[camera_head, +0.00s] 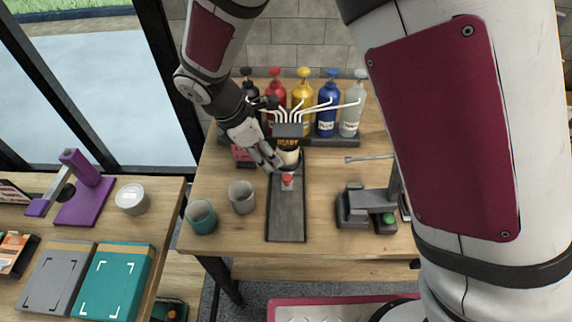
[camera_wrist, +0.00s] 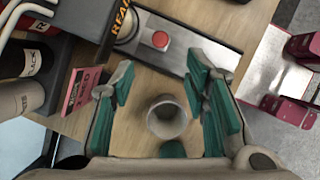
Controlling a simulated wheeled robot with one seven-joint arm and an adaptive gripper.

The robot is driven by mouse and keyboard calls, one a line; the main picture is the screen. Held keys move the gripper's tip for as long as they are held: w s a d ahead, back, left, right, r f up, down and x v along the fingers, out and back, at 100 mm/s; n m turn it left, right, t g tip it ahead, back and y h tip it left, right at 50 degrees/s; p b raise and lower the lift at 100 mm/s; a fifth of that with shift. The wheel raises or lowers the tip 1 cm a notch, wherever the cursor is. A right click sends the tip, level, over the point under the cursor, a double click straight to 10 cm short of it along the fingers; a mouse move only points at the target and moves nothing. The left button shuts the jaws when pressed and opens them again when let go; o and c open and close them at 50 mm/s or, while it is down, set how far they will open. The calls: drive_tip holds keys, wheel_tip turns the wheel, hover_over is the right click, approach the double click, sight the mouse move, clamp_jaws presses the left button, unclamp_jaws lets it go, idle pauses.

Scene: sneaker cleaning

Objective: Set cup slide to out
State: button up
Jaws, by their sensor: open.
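The cup slide is a grey track (camera_head: 286,218) running from under the dispenser head (camera_head: 287,130) toward the table's front edge. A red knob (camera_head: 288,179) stands near its back end, close to a pale cup (camera_head: 289,156) under the head's READY display. In the wrist view the knob (camera_wrist: 160,40) and the metal track (camera_wrist: 195,49) lie beyond my fingertips. My gripper (camera_head: 272,162) is just left of the knob, apparently not holding anything. In the wrist view my gripper (camera_wrist: 160,82) has its teal-padded fingers spread wide. My fingers partly cover the dispenser's left side in the head view.
A grey cup (camera_head: 242,198) and a teal cup (camera_head: 202,217) stand left of the track. Pump bottles (camera_head: 302,98) line the back. A dark grey device (camera_head: 370,208) stands on the right. The track's front half is clear.

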sight(286, 177)
drive_tip(key=p+x, duration=0.1)
drive_tip(key=x, duration=1)
drive_tip(key=shift+d+f, duration=0.15)
drive_tip(key=shift+f, duration=0.2)
drive_tip(key=shift+c, duration=0.4)
clamp_jaws()
